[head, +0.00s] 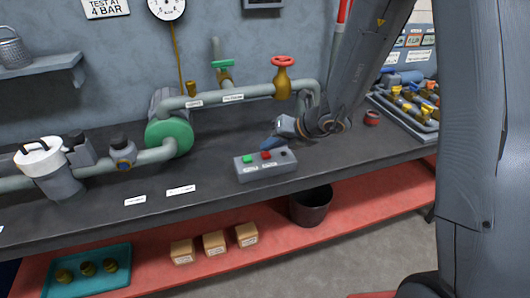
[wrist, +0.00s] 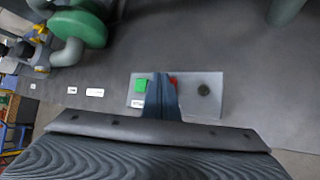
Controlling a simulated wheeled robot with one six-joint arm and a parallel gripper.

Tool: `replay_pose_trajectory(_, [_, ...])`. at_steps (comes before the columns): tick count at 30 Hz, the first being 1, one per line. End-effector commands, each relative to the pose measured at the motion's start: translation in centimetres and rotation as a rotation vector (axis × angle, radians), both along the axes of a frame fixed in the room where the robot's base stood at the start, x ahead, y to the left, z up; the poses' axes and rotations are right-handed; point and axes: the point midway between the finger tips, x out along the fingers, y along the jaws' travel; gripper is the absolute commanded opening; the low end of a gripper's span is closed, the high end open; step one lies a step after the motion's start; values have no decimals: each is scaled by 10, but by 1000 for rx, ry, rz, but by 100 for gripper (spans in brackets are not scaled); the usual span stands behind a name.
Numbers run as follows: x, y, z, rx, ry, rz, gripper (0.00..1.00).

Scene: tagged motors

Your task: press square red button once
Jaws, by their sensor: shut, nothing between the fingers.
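A grey button box (head: 250,174) sits on the dark bench in front of the pipework. In the wrist view the shut fingers (wrist: 161,84) partly cover the red button (wrist: 173,81), whose right part shows. The green button (wrist: 141,85) and the dark knob (wrist: 204,90) flank it. I cannot tell whether the tips touch the red button.
Behind the box run pipes with a green pump (head: 170,137), a red-topped valve (head: 284,78) and a green-handled valve (head: 223,70). A small red item (head: 372,117) and a tray of fittings (head: 410,110) lie to the right. The bench around the box is clear.

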Motion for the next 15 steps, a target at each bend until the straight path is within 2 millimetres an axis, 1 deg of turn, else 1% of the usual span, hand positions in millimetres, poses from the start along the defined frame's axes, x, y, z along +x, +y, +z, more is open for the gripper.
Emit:
replay_pose_trajectory(2, [0, 0, 4, 0, 0, 0, 0])
replay_pose_trajectory(11, [0, 0, 3, 0, 0, 0, 0])
replay_pose_trajectory(15, [0, 0, 9, 0, 0, 0, 0])
